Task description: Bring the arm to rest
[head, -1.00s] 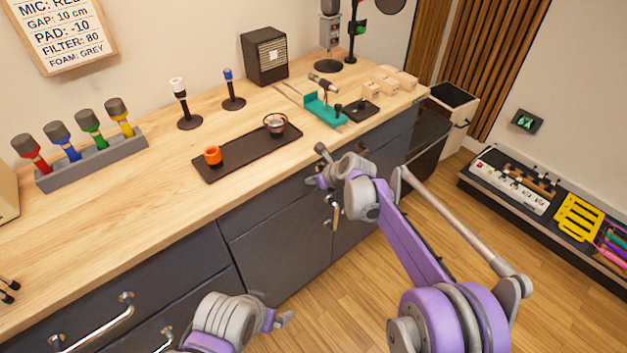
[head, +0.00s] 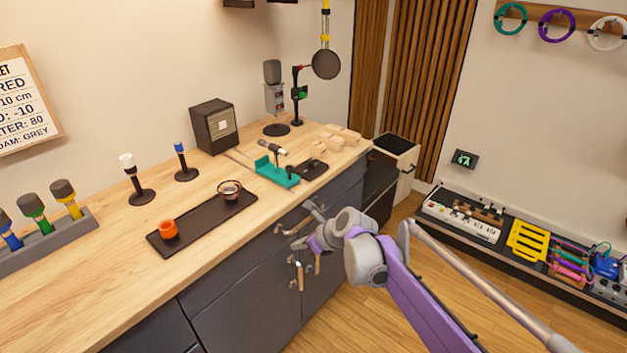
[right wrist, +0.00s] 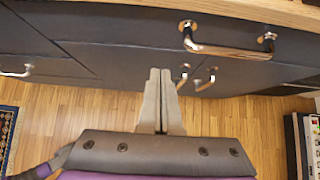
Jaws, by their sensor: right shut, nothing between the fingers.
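My right arm, purple and grey, comes in from the lower right in the head view. Its gripper (head: 302,217) is in front of the dark cabinet, close to the drawer handles and below the counter edge. In the right wrist view the two fingers (right wrist: 158,100) are pressed together with nothing between them. They point toward the dark cabinet fronts, below a metal drawer handle (right wrist: 228,48). I cannot tell whether the fingers touch the cabinet. My left gripper is not in the head view.
A teal stand (head: 276,173) and a speaker box (head: 214,126) stand farther back. A low equipment rack (head: 480,245) is at right. Wooden floor lies between.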

